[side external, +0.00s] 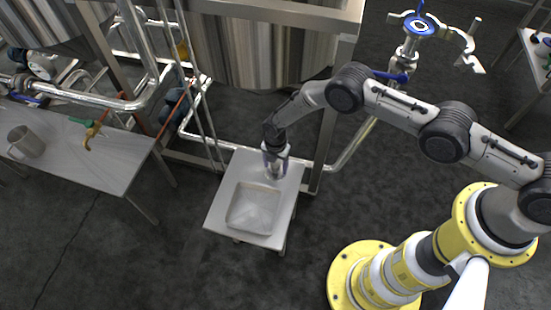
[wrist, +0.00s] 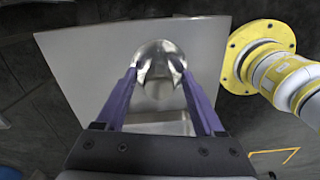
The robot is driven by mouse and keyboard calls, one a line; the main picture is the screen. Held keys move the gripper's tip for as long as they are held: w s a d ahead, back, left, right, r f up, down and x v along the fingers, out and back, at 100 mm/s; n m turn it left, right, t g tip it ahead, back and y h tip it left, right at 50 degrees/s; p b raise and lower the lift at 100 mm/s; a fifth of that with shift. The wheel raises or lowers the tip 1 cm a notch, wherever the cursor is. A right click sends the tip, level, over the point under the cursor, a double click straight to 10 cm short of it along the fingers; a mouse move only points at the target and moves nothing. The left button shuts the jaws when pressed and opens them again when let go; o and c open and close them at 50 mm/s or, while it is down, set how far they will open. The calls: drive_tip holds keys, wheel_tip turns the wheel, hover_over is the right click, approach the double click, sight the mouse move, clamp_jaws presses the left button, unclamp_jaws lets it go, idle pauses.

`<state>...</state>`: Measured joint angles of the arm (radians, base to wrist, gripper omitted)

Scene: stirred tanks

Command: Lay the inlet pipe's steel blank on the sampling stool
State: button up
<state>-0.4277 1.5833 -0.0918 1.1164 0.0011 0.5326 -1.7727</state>
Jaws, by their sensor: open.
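The steel blank (wrist: 158,62) is a shiny round disc between my fingertips in the wrist view, over the stool's plain top. My gripper (wrist: 159,76) is open, with one purple finger at each side of the disc; I cannot tell whether they touch it. In the side view my gripper (side external: 275,164) points down, low over the back part of the sampling stool (side external: 219,213), and mostly hides the blank. The inlet pipe's end (side external: 420,25) at the upper right shows a blue ring, with an open clamp (side external: 463,42) beside it.
A steel table (side external: 95,160) with a mug (side external: 27,142) stands at left. Tank legs and pipes rise behind the stool.

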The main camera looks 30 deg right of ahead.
wheel_tip(320, 180, up, 12)
idle(0.5)
wheel_tip(320, 180, up, 20)
drive_tip(key=m+t, duration=0.1)
drive_tip(key=m, duration=0.5)
hover_over(276, 164)
drive_tip(key=d, duration=0.6)
drive_tip(key=s+d+r+m+t, duration=0.1)
drive_tip(key=s+d+r+m, duration=0.2)
drive_tip(key=r, duration=0.4)
drive_tip(key=s+d+r+m+t, duration=0.1)
drive_tip(key=s+d+r+m, duration=0.25)
drive_tip(key=r, duration=0.35)
drive_tip(key=s+d+r+m+t, duration=0.1)
drive_tip(key=s+d+r+m, duration=0.45)
drive_tip(key=s+r, duration=0.45)
drive_tip(key=s+d+m, duration=0.2)
drive_tip(key=s+m, duration=0.1)
drive_tip(key=s, duration=0.5)
drive_tip(key=s+d+f+m+t, duration=0.1)
drive_tip(key=s+m, duration=0.3)
drive_tip(key=s, duration=0.4)
drive_tip(key=shift+s+d+f+t, duration=0.25)
drive_tip(key=shift+d+f+t, duration=0.05)
drive_tip(key=shift+d, duration=0.45)
